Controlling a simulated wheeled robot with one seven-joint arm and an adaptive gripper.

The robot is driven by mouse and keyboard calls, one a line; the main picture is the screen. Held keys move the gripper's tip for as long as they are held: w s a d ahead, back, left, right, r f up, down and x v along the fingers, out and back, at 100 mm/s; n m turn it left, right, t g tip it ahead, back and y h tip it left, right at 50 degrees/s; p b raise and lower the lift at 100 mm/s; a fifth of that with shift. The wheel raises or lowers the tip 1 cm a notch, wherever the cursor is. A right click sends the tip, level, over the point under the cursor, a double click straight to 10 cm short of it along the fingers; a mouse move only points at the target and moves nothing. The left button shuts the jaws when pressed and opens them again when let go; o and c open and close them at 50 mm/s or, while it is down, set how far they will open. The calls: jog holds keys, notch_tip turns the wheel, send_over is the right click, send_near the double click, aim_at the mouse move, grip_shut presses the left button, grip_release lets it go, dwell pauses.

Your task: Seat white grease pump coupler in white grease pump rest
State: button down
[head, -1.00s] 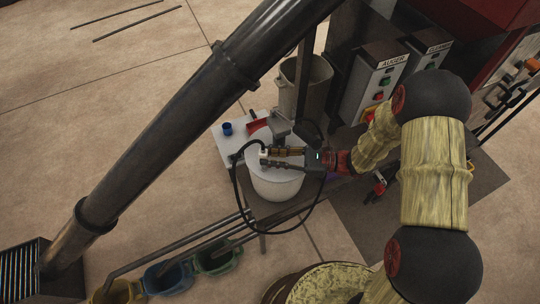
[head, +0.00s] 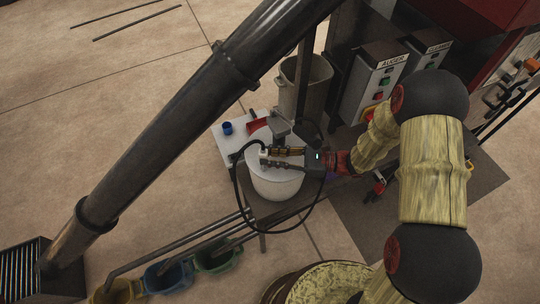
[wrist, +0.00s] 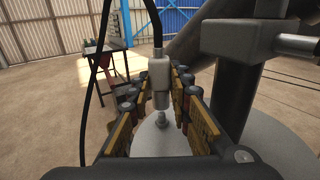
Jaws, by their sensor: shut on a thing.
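The white grease pump coupler (wrist: 160,82) is upright between the fingers of my gripper (wrist: 159,92), with a black hose (wrist: 156,22) rising from its top. In the head view the coupler (head: 264,155) is a small pale piece at the tips of my gripper (head: 267,158), above the white bucket's lid. My gripper is shut on it. A small grey fitting (wrist: 163,118) stands directly below the coupler over the pale lid (wrist: 150,143). I cannot tell whether this fitting is the rest, or whether the coupler touches it.
The grey pump body (wrist: 245,40) stands close on the right in the wrist view. The white bucket (head: 277,186) sits on the platform beneath my gripper. The black hose (head: 237,195) loops around it. A blue cup (head: 227,128) and a grey bin (head: 303,90) are nearby.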

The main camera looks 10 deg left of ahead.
jog(key=shift+f+b, duration=0.7)
jog(key=shift+f, duration=0.65)
jog(key=c, duration=1.7)
grip_release()
jog(key=shift+o, duration=0.7)
jog(key=shift+d, duration=0.1)
jog(key=shift+d, duration=1.4)
jog(key=d, duration=1.2)
jog(key=shift+w, duration=0.25)
